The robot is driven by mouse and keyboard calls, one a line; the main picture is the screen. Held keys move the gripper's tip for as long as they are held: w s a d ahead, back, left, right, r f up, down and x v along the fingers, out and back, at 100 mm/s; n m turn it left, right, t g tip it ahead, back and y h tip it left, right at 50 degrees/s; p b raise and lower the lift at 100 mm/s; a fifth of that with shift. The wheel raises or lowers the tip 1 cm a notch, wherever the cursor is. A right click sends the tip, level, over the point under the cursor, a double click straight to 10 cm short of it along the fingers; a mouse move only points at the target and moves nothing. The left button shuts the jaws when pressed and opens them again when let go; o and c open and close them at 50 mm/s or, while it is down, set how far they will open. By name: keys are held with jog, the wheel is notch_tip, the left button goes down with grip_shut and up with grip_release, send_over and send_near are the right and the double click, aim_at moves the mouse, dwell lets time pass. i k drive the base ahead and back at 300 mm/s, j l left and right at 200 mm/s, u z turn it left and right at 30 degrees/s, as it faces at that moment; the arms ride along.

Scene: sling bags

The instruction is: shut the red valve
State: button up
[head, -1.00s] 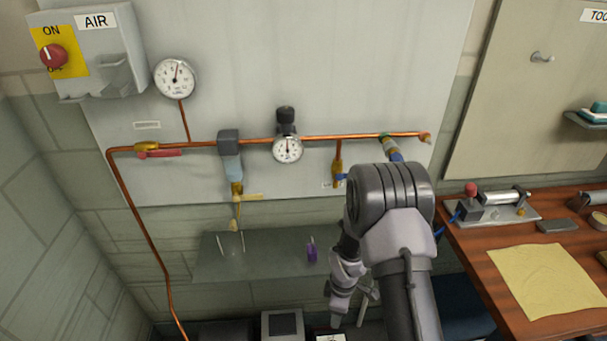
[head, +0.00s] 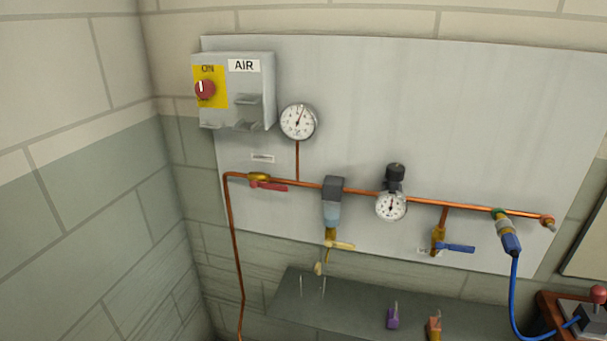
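The red valve (head: 268,186) is a red lever on a brass body (head: 258,177), set in the copper pipe at the left of the grey wall panel in the head view. The lever lies roughly along the pipe, pointing right. My gripper is not in the head view now, so I cannot see whether it is open or shut.
An AIR switch box (head: 235,92) with a red knob hangs upper left. Gauges (head: 298,122), a filter (head: 332,205), a blue-handled valve (head: 455,247) and a blue hose (head: 515,290) share the panel. A grey shelf (head: 350,313) with small padlock-like items juts out below.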

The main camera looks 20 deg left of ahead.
aim_at(253, 184)
jog(key=k+j+u, duration=0.1)
jog(key=j+u, duration=0.2)
jog(key=j, duration=1.1)
jog(key=i+l+u, duration=0.1)
jog(key=i, duration=0.45)
